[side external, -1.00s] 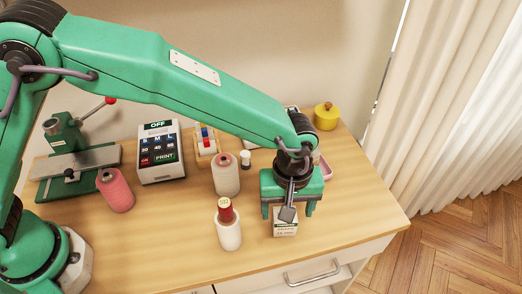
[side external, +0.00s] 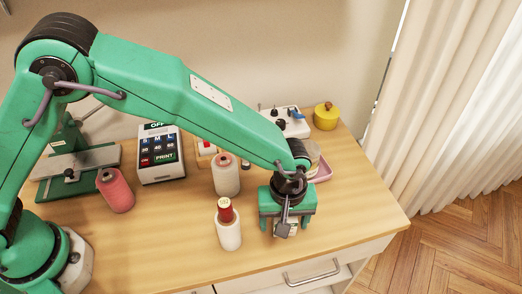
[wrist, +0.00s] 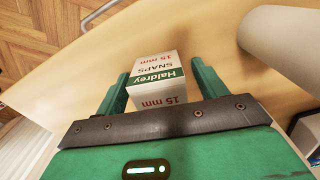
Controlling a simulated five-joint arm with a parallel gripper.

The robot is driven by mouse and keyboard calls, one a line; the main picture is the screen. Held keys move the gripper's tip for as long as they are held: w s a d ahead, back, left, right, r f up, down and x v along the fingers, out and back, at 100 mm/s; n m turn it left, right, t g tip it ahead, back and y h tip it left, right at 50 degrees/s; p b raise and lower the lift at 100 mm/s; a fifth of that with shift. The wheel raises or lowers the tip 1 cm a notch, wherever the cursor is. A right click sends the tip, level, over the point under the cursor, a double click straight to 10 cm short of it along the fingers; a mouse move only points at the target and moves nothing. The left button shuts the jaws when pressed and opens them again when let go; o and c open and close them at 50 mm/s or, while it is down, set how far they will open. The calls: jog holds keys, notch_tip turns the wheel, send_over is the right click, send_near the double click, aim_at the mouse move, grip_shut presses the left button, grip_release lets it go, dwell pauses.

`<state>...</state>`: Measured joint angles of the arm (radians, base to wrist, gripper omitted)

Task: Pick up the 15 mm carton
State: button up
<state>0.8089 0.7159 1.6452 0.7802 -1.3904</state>
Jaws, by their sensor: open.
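The 15 mm carton (wrist: 156,80) is a small white box with a green band, printed "Haldrey SNAPS 15 mm". In the wrist view it stands on the table between the two green fingers of my gripper (wrist: 160,88). The gripper is open, with a gap showing between the carton and at least one finger. In the side view my gripper (side external: 286,230) is low over the front right of the table, and the carton is mostly hidden behind it.
A pale spool (side external: 226,175) and a pink spool (side external: 115,190) stand farther left. A label printer (side external: 160,155) and a yellow pot (side external: 326,117) are behind. The table's front edge is close.

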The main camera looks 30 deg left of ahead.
jog(key=c, duration=1.1)
jog(key=shift+r, duration=0.15)
jog(key=shift+r, duration=0.5)
jog(key=r, duration=0.3)
jog(key=shift+s+d+r, duration=0.1)
jog(key=shift+s+r, duration=0.05)
jog(key=shift+s, duration=0.05)
jog(key=s+r, duration=0.2)
jog(key=s, duration=0.1)
jog(key=s+d+r, duration=0.1)
jog(key=s+r, duration=0.1)
jog(key=s, duration=0.2)
jog(key=s+d+r, duration=0.1)
jog(key=s+r, duration=0.1)
jog(key=s, duration=0.2)
jog(key=shift+d+r, duration=0.2)
jog(key=shift+r, duration=0.05)
